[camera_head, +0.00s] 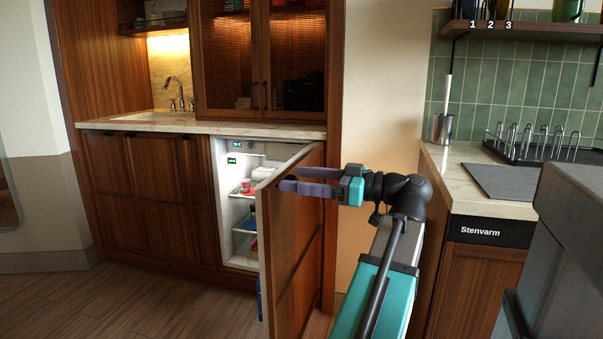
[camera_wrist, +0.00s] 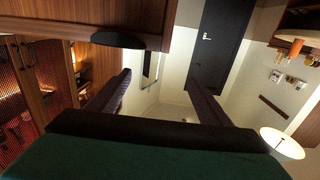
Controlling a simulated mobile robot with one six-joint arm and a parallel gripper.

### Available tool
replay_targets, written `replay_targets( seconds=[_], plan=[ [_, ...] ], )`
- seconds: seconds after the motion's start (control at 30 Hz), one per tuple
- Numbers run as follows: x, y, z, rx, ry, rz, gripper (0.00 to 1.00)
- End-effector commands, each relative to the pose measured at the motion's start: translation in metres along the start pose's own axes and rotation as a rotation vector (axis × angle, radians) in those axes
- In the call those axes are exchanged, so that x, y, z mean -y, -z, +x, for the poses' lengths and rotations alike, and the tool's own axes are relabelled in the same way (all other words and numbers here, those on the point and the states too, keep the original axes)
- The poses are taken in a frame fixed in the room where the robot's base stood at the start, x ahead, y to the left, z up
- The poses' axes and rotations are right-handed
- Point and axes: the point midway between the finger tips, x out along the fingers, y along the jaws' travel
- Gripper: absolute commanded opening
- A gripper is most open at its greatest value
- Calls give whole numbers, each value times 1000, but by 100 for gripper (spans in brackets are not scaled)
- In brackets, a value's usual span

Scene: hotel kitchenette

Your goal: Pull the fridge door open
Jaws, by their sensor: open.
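The fridge door (camera_head: 293,240), a dark wooden panel, stands well open and swung out to the right, in the head view. The lit white fridge interior (camera_head: 239,200) shows at its left. My gripper (camera_head: 279,178) is open, its two purple fingers over the door's upper part near its free edge. In the wrist view, my gripper (camera_wrist: 158,78) has nothing between its fingers. A dark rounded handle (camera_wrist: 118,41) on a wooden panel (camera_wrist: 100,14) lies just beyond the left fingertip, outside the gap. Whether a finger touches the door cannot be told.
Several food items sit on the fridge shelves (camera_head: 244,192). A counter with a sink (camera_head: 160,115) runs to the left. A second counter (camera_head: 455,185) stands to the right of my arm. The wooden floor (camera_head: 130,300) in front of the left cabinets is clear.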

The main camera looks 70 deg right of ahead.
Motion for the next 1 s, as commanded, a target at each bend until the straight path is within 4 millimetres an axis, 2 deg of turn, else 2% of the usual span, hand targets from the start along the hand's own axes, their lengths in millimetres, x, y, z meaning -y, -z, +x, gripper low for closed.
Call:
replay_targets(
  seconds=[0.6,1.0],
  plan=[
    [61,6,-22,0,-1,0,72],
    [72,7,-27,0,-1,0,72]
  ],
)
